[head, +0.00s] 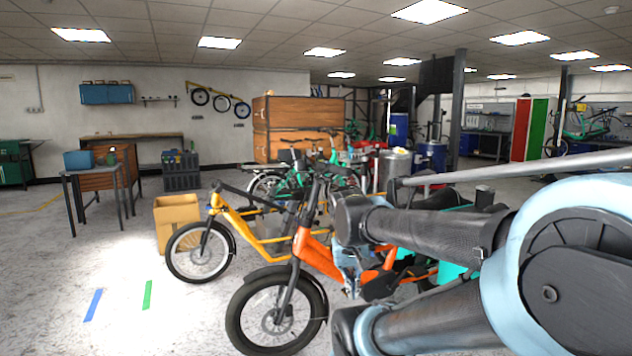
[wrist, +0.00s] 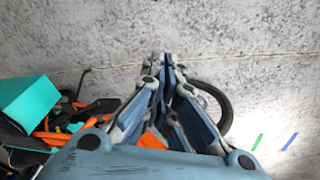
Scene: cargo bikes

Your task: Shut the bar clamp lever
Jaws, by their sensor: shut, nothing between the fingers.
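An orange cargo bike (head: 316,254) stands in front of me in the head view, its dark handlebar (head: 331,170) at the top, partly behind my arm. The bar clamp lever cannot be made out in either view. My gripper (wrist: 166,62) is shut and empty in the wrist view, its blue-grey fingers together over the grey floor. It covers part of the orange bike, whose front wheel (wrist: 224,108) shows to its right. In the head view my gripper (head: 351,266) is small and partly hidden, in front of the orange frame.
A yellow bike (head: 262,242) stands close behind the orange one, with a cardboard box (head: 176,222) to its left. A teal box (wrist: 26,104) shows at the left of the wrist view. Floor at the left is open, with blue tape (head: 94,304) and green tape (head: 148,294).

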